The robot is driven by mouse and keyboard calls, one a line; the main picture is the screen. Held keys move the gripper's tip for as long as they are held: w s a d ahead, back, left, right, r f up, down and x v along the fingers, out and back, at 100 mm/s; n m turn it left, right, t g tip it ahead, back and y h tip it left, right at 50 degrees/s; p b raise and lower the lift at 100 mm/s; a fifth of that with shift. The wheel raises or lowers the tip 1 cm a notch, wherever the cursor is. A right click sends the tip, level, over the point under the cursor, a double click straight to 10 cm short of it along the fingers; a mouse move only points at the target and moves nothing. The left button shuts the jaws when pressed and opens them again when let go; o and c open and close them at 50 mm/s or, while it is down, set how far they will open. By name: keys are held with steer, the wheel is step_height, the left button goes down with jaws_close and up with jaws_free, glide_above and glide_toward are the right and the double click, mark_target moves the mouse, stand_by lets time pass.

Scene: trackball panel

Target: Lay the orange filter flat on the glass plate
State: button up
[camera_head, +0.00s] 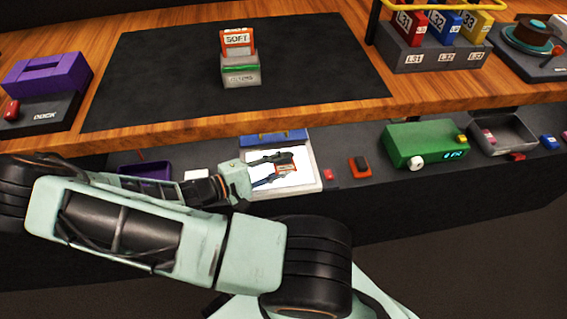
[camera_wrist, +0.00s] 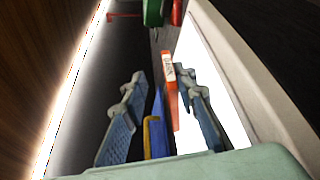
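An orange-framed filter (camera_head: 286,168) with a white label is at my gripper's fingertips, over the bright white glass plate (camera_head: 307,182). In the wrist view the same orange filter (camera_wrist: 170,88) shows nearly edge-on between the fingers, closer to the right one. The bright glass plate (camera_wrist: 222,110) lies on the right there. My gripper (camera_head: 268,170) has its fingers spread apart, with a clear gap to the filter on the left side. I cannot tell whether the filter touches the right finger or rests fully on the plate. Another orange filter marked SOFT (camera_head: 237,42) stands in a grey holder (camera_head: 240,76).
A blue bar (camera_head: 274,138) with yellow parts runs behind the plate. A red block (camera_head: 328,175), an orange-red block with a dark top (camera_head: 360,167) and a green box (camera_head: 425,143) stand to the right. A purple tray (camera_head: 147,170) is left. The wooden shelf edge (camera_head: 200,139) overhangs behind.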

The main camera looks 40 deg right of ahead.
steer(key=v, duration=1.2)
stand_by(0.7)
